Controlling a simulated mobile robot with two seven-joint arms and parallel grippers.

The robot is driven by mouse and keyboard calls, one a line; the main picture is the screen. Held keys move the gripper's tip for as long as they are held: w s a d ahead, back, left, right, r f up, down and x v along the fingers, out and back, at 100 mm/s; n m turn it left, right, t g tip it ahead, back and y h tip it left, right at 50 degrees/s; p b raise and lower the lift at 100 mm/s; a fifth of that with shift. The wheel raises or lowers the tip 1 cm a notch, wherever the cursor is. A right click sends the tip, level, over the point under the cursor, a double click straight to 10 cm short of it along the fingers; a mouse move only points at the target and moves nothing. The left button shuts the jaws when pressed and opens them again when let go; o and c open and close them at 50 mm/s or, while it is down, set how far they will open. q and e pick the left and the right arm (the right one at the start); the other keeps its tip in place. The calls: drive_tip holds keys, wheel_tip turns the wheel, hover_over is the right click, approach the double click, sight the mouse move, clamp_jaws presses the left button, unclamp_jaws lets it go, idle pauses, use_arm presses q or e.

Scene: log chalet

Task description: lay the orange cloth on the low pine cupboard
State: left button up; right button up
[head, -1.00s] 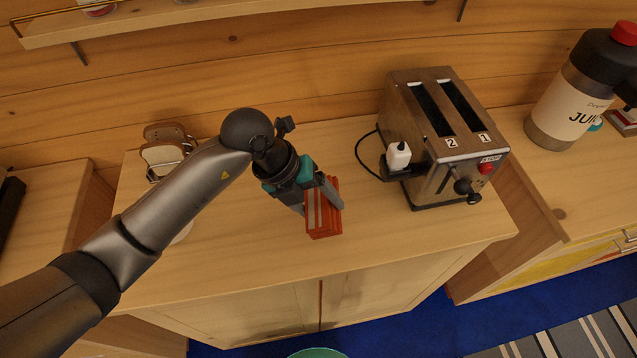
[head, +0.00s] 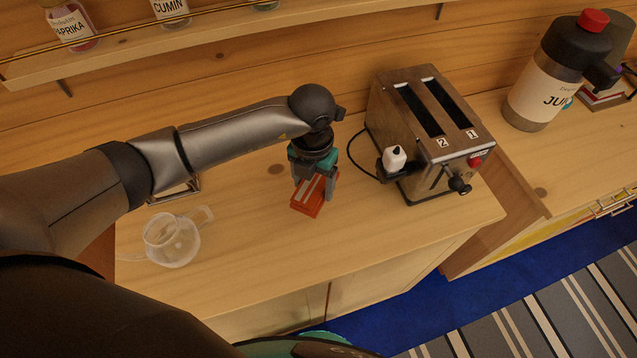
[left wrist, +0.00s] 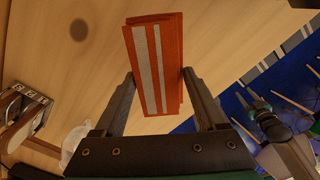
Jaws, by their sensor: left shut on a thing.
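The orange cloth (head: 308,195) is a folded block with pale stripes, slanted in the head view. My left gripper (head: 316,186) points down and is shut on it, with a finger at either side. The left wrist view also shows the cloth (left wrist: 155,62) between the fingertips (left wrist: 158,85). The low pine cupboard (head: 400,228) has its top right below the cloth. I cannot tell whether the cloth touches the top.
A glass jug (head: 172,240) stands left on the top. A juice flask (head: 552,75) is at the far right. The top in front of the cloth is clear.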

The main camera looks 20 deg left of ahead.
use_arm(q)
drive_tip(key=shift+f+b, duration=2.45)
drive_tip(key=shift+f, duration=0.7)
drive_tip(key=shift+f+b, duration=0.4)
drive_tip(key=shift+f, duration=0.1)
drive_tip(key=o, duration=1.1)
drive_tip(key=shift+o, duration=0.2)
wheel_tip(320, 180, up, 15)
drive_tip(key=shift+r, duration=0.2)
